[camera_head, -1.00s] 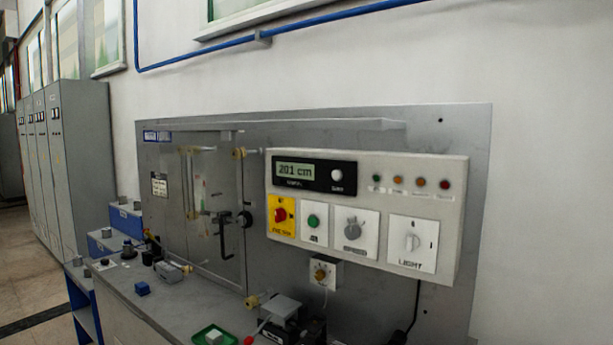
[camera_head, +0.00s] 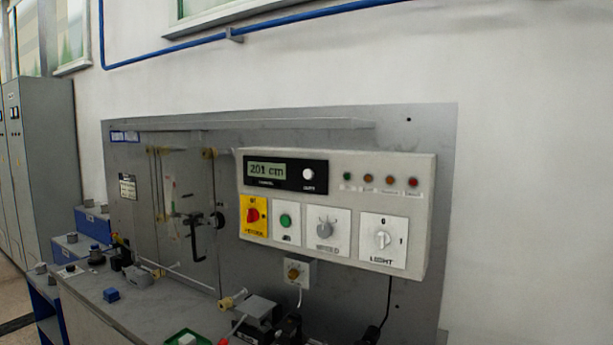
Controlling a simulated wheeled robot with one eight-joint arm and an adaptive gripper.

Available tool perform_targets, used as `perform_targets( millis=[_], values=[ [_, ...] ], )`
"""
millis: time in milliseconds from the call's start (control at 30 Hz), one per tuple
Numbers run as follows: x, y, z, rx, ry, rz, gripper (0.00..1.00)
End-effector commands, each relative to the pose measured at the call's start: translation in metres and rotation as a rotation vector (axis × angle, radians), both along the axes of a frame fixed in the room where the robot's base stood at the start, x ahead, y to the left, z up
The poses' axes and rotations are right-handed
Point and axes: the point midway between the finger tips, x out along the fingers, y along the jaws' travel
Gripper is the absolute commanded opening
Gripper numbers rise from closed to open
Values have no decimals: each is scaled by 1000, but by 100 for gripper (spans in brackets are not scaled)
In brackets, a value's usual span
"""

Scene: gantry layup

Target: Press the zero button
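A grey control box (camera_head: 432,215) is mounted on a grey metal panel. Its black display strip (camera_head: 286,188) has a lit readout (camera_head: 267,170) showing "201 cm". A round white button (camera_head: 308,174) sits at the right end of this strip, with a small label below it that is too blurred to read surely; it looks like the zero button. Nothing covers it. My gripper is not in view.
Below the strip are a red knob on a yellow plate (camera_head: 253,215), a green button (camera_head: 285,220), a speed knob (camera_head: 326,228) and a light switch (camera_head: 382,240). Several indicator lamps sit upper right. A cluttered bench (camera_head: 95,300) runs below; a shelf (camera_head: 250,125) juts out above.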

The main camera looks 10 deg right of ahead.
Motion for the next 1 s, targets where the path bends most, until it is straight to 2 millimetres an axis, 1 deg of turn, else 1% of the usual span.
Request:
perform_targets(
  millis=[33, 67, 100, 200, 1000],
  values=[
    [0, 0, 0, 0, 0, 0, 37],
    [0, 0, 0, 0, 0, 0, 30],
    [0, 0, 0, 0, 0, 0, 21],
    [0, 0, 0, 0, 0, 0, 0],
    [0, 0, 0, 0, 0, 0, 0]
  ],
)
